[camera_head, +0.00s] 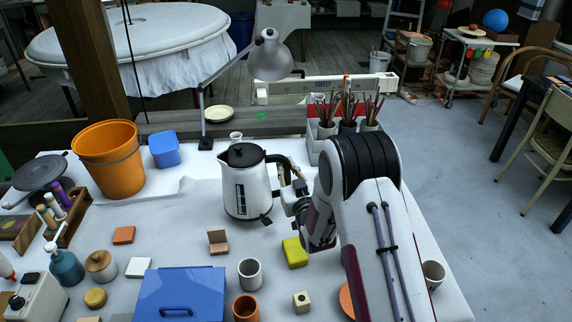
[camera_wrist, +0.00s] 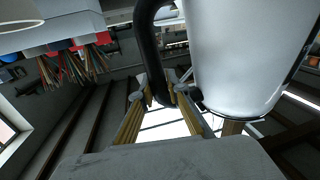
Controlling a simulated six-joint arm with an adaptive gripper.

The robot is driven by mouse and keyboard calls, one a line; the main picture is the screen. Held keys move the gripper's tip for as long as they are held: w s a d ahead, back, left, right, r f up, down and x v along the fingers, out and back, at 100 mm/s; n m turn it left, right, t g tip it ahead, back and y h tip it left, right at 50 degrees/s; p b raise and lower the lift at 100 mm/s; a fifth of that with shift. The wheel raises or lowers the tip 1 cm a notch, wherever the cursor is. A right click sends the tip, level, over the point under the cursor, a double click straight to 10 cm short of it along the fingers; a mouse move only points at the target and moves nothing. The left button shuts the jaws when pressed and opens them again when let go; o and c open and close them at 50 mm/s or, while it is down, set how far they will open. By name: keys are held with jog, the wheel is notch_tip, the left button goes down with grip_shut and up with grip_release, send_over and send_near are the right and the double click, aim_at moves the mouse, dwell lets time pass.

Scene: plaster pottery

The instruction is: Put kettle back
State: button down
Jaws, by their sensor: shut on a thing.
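The white kettle (camera_head: 247,190) with a black lid and black handle is upright near the middle of the white table, its spout to the left. My gripper (camera_head: 284,172) reaches it from the right and is shut on the kettle's handle. In the wrist view, the black handle (camera_wrist: 152,45) runs down between the fingertips (camera_wrist: 168,97), and the white kettle body (camera_wrist: 245,60) fills the upper right. A small black part shows at the kettle's lower right edge. I cannot tell whether the kettle's bottom touches the table.
A lamp (camera_head: 270,58) and a holder with brushes (camera_head: 345,112) stand behind. An orange bucket (camera_head: 108,160) and blue container (camera_head: 164,149) are at left. A blue box (camera_head: 182,292), grey cup (camera_head: 250,273), yellow sponge (camera_head: 294,252) and brown block (camera_head: 218,241) lie in front.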

aim_at(287, 178)
jog(key=shift+r, duration=0.2)
jog(key=shift+f, duration=1.95)
jog(key=c, duration=2)
grip_release()
jog(key=shift+f, duration=0.2)
jog(key=shift+o, duration=0.2)
jog(key=shift+r, duration=0.15)
jog(key=v, duration=1.2)
